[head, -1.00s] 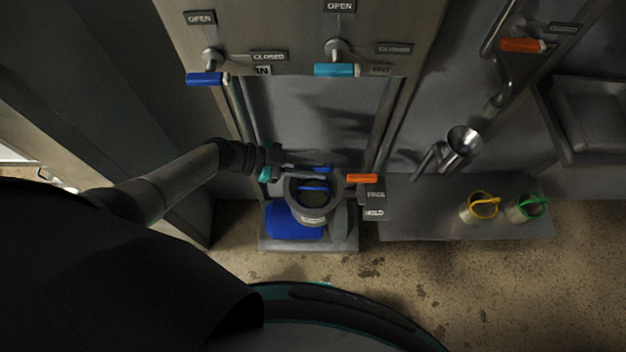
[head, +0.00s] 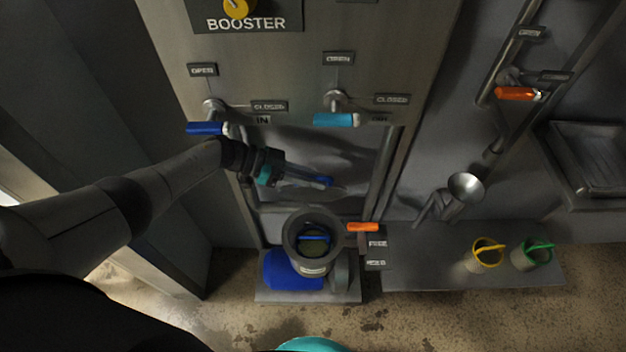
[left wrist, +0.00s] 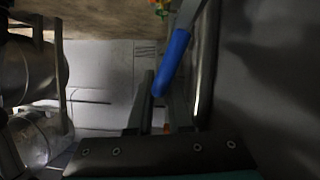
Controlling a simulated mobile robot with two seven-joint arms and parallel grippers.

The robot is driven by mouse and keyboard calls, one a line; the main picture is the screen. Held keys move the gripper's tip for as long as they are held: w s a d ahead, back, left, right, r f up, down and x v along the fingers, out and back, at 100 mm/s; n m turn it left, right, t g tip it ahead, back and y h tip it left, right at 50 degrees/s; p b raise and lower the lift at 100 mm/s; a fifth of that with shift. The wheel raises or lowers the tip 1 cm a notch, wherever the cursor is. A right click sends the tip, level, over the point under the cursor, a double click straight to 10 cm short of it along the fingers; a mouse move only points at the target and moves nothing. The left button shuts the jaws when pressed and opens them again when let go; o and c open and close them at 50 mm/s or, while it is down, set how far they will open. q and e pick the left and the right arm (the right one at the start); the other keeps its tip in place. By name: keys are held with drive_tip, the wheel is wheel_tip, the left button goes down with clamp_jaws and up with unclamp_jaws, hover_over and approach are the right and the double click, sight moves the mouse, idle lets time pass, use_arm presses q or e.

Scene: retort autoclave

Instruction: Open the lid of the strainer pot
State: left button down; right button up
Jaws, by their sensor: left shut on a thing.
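The strainer pot (head: 290,243) stands low against the wall, its round mouth uncovered. Inside it is a basket with a blue handle (head: 314,238). My left gripper (head: 308,183) is behind and above the pot's mouth, shut on a bar with a blue grip (head: 324,181). A thin grey edge beside that grip looks like the raised lid (head: 340,189), but its shape is hard to make out. In the left wrist view the blue grip (left wrist: 172,62) slants up beside my left gripper's fingers (left wrist: 157,100). My right gripper is not in view.
Blue (head: 207,128) and light blue (head: 336,120) valve handles stick out above. An orange lever (head: 362,227) is right of the pot. A blue object (head: 290,272) lies at its foot. Yellow-handled (head: 487,254) and green-handled (head: 532,254) baskets and a metal funnel (head: 466,187) are farther right.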

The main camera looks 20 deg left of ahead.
use_arm(q)
drive_tip(key=c, duration=0.8)
unclamp_jaws()
drive_tip(key=shift+c, duration=0.2)
drive_tip(key=v, duration=1.5)
drive_tip(key=shift+p, duration=0.45)
drive_tip(key=shift+a, duration=0.1)
